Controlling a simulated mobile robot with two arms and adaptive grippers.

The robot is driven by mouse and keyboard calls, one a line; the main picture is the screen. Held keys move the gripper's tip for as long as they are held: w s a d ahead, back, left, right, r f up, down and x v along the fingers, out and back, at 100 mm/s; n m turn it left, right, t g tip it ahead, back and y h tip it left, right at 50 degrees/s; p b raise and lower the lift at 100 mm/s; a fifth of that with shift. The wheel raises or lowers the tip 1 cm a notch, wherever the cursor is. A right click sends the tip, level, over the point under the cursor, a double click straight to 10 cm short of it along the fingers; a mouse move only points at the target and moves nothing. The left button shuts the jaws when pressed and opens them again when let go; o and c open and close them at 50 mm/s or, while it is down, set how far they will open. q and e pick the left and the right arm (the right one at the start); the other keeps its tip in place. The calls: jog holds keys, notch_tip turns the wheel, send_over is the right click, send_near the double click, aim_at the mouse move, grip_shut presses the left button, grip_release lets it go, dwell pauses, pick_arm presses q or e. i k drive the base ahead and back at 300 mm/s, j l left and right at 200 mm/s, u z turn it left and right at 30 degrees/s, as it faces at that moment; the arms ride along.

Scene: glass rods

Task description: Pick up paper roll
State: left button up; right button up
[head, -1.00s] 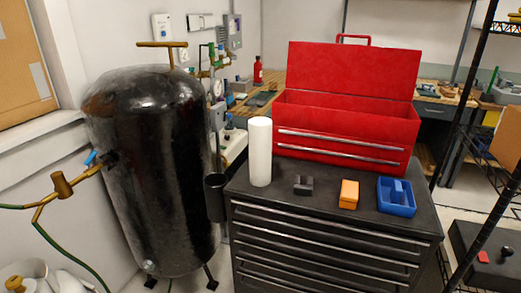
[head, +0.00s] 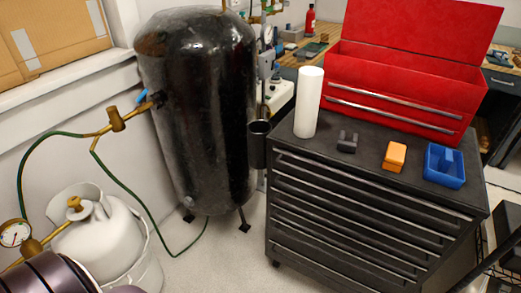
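The paper roll (head: 309,102) is a plain white cylinder. It stands upright on the back left part of the black tool cabinet's top (head: 375,185), left of the open red toolbox. It looks whole and nothing touches it from the front. Neither of my grippers shows in the head view, so their distance from the roll cannot be seen.
The red toolbox (head: 399,112) stands open behind a small dark block (head: 347,142), an orange block (head: 395,156) and a blue tray (head: 444,179). A black cup (head: 259,146) hangs on the cabinet's left side. A black tank (head: 195,110) and white gas cylinder (head: 100,235) stand left.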

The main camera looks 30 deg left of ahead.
aim_at(310, 78)
jog(key=i+j, duration=0.1)
jog(key=j, duration=0.25)
jog(key=i+j, duration=0.1)
jog(key=j, duration=0.25)
jog(key=i+j, duration=0.1)
jog(key=j, duration=0.2)
jog(key=i+j, duration=0.1)
jog(key=j, duration=0.25)
